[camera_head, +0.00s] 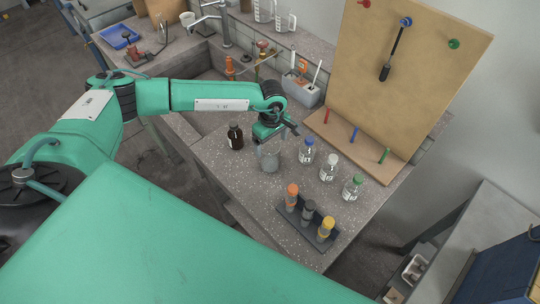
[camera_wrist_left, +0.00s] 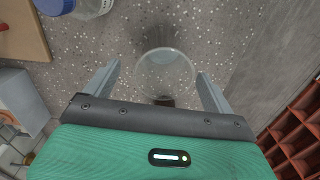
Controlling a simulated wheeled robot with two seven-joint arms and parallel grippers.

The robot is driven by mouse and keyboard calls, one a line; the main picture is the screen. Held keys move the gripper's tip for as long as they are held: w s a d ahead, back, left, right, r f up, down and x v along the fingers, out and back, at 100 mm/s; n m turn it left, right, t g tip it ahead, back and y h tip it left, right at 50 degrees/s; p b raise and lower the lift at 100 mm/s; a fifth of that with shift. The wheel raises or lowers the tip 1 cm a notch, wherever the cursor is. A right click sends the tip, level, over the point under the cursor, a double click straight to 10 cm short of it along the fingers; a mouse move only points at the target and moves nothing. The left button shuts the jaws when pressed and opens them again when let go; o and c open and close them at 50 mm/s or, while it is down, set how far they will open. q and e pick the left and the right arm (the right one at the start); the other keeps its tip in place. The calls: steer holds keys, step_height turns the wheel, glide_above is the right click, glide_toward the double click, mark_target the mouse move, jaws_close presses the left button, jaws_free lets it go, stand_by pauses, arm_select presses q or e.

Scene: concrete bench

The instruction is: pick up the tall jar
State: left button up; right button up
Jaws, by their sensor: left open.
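A clear, open-topped glass jar (camera_head: 270,161) stands upright on the speckled bench, and I take it as the tall jar. My left gripper (camera_head: 276,143) is just above it with its fingers pointing down. In the left wrist view the jar's round rim (camera_wrist_left: 165,73) lies between the two open fingers (camera_wrist_left: 159,70), with a gap on both sides. I cannot tell whether the fingertips are below the rim. My right gripper is not in view.
A dark brown bottle (camera_head: 235,137) stands left of the jar. Bottles with blue (camera_head: 306,152), white (camera_head: 329,168) and green (camera_head: 352,187) caps stand to its right. A dark rack (camera_head: 293,213) with orange, grey and yellow-topped items is in front. A pegboard (camera_head: 400,90) stands behind.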

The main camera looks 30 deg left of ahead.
mark_target(270, 151)
arm_select(q)
steer(key=f, duration=0.1)
steer(key=f+p, duration=0.2)
steer(key=shift+s+a+f, duration=0.15)
steer(key=shift+s+f, duration=0.1)
steer(key=shift+f, duration=0.15)
steer(key=shift+f+p, duration=0.3)
steer(key=shift+f, duration=0.2)
jaws_close()
steer(key=shift+r, duration=0.1)
